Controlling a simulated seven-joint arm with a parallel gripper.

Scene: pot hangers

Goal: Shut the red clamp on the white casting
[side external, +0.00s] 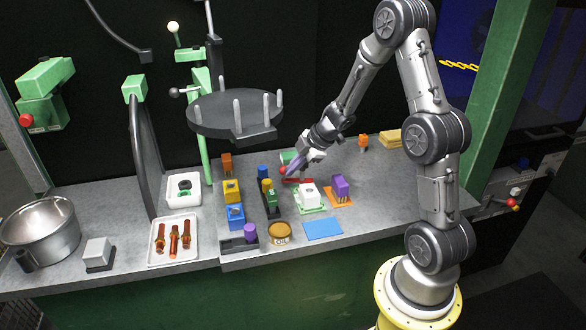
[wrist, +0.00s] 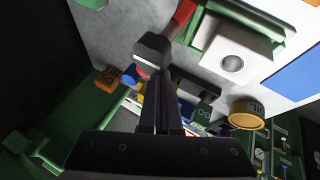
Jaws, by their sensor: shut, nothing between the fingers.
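The white casting (side external: 308,191) is a block with a round hole in its top, on a green-edged base. It also shows in the wrist view (wrist: 232,62). The red clamp (side external: 298,180) shows as a red bar beside the casting's far side; in the wrist view its bar (wrist: 183,16) runs beside the casting, not over the hole. A dark block (wrist: 155,48) with a bit of red under it sits at the bar's near end, close to my fingertips. My gripper (side external: 288,173) is shut and empty there; contact cannot be told.
A purple block (side external: 341,186) on an orange base stands right of the casting, and a blue mat (side external: 323,227) lies in front. A brown tin (side external: 280,232) and coloured blocks stand to the left. A dark round rack (side external: 235,112) with upright pegs overhangs the bench's back left.

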